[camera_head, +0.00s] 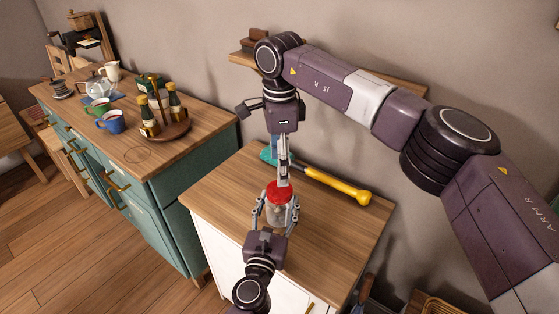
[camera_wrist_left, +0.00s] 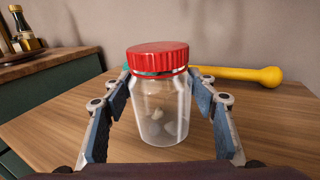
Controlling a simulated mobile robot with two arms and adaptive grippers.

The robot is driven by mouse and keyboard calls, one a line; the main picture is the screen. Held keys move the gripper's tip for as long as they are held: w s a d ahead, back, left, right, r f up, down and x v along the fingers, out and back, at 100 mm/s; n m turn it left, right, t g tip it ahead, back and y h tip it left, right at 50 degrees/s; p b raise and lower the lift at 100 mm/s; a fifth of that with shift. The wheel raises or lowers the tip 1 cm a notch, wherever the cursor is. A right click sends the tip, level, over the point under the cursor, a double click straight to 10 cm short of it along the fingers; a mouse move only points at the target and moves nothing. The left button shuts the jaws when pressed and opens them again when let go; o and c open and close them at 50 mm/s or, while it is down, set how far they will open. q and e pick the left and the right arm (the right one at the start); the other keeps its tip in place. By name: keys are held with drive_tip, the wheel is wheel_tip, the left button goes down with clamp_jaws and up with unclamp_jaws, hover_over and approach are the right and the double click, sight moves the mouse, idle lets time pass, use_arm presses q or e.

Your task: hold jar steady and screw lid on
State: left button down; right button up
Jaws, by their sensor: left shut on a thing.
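The clear glass jar (camera_head: 275,215) stands upright on the wooden cabinet top, with some pale contents visible in the left wrist view (camera_wrist_left: 162,112). The red ribbed lid (camera_head: 275,196) sits on the jar's mouth; in the left wrist view (camera_wrist_left: 157,59) a thin band shows under its rim. My left gripper (camera_head: 277,204) is shut on the jar, one finger on each side of the glass. My right gripper (camera_head: 283,182) points straight down above the lid in the head view. It does not show in the left wrist view. Its fingers are seen edge-on, so their opening is unclear.
A tool with a yellow handle (camera_head: 335,186) and teal head lies behind the jar. A teal cabinet (camera_head: 190,180) at left carries mugs, a teapot and a round tray (camera_head: 170,135) with bottles. A wall shelf (camera_head: 243,60) is behind my right arm. The wood right of the jar is clear.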

sight(279, 189)
drive_tip(key=n, duration=0.5)
drive_tip(key=shift+r, duration=0.15)
drive_tip(key=n, duration=0.4)
drive_tip(key=shift+r, duration=0.1)
drive_tip(key=shift+f, duration=4.05)
